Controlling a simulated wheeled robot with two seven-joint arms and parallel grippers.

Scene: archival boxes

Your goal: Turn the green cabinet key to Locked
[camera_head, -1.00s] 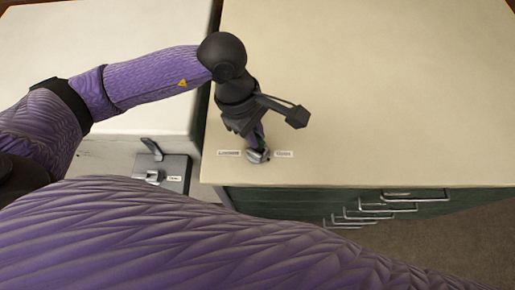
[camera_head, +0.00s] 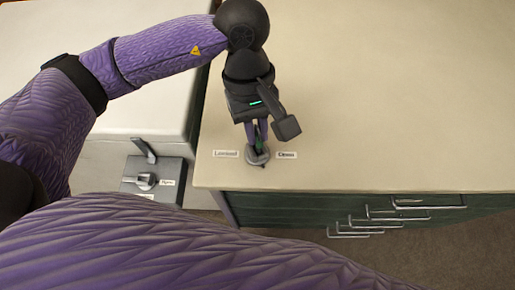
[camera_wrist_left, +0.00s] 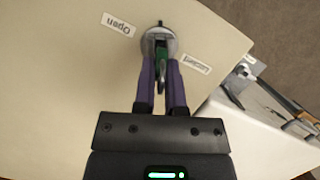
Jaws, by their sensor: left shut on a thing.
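The green cabinet key (camera_head: 260,146) stands in a round grey lock plate (camera_head: 258,158) on the cream cabinet top. It also shows in the left wrist view (camera_wrist_left: 161,62), with the plate (camera_wrist_left: 170,42) around its far end. My left gripper (camera_head: 256,138) comes down over the key, and its purple fingers (camera_wrist_left: 161,75) are shut on it from both sides. The Locked label (camera_head: 225,154) lies left of the plate and the Open label (camera_head: 287,155) right of it. The fingers partly hide the key, and I cannot tell which label it points to.
The cabinet (camera_head: 380,100) has a broad clear top and green drawers with metal handles (camera_head: 430,201) in front. To the left, a white-topped unit (camera_head: 130,75) stands close by, with a grey latch box (camera_head: 155,179) at its front.

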